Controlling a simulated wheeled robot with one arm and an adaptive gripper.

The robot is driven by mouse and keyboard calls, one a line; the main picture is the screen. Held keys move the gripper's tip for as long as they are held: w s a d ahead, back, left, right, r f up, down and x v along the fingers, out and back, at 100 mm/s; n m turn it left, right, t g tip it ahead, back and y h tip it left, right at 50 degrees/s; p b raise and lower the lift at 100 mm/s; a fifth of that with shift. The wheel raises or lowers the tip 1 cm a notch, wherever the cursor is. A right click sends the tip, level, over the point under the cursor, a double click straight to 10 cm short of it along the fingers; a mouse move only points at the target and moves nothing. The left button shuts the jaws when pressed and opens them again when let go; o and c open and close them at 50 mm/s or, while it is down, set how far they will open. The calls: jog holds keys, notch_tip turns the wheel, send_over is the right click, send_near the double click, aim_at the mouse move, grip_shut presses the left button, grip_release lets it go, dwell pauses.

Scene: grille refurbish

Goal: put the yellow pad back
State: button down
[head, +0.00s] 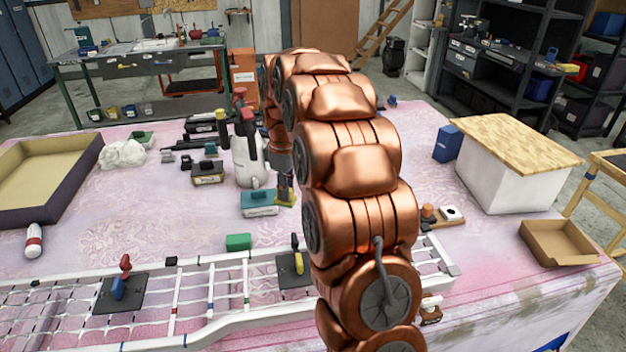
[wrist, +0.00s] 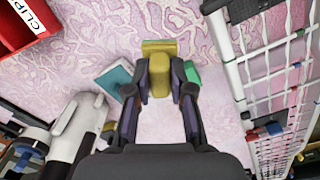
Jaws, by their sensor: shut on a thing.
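My gripper (wrist: 160,82) is shut on the yellow pad (wrist: 160,76), with one dark finger on each side of its raised part. A wider yellow part shows beyond the fingertips. In the head view the pad (head: 286,199) is at the lower end of my gripper (head: 284,182), just right of the teal-topped box (head: 259,203). My arm hides part of this area. I cannot tell whether the pad touches the table. The teal-topped box also shows left of the gripper in the wrist view (wrist: 113,76).
A green block (head: 238,242) lies near the white grille (head: 246,280). Dark plates with a blue piece (head: 117,288) and a yellow piece (head: 299,263) lie on the grille. A white spray bottle (head: 246,160) stands behind the teal-topped box. The table's left middle has free room.

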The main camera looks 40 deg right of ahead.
jog(key=s+d+n+p, duration=0.1)
jog(key=s+d+n, duration=0.2)
jog(key=d+n, duration=0.2)
jog(key=shift+s+d+f+p, duration=0.2)
jog(key=shift+d+p, duration=0.15)
jog(key=shift+d, duration=0.2)
jog(key=shift+d, duration=0.1)
jog(key=shift+s+f+b, duration=0.1)
jog(key=shift+f+b, duration=2.6)
jog(key=shift+f, duration=4.05)
jog(key=shift+f, duration=0.25)
jog(key=c, duration=0.9)
grip_release()
jog(key=shift+c, duration=0.2)
notch_tip(320, 180, up, 12)
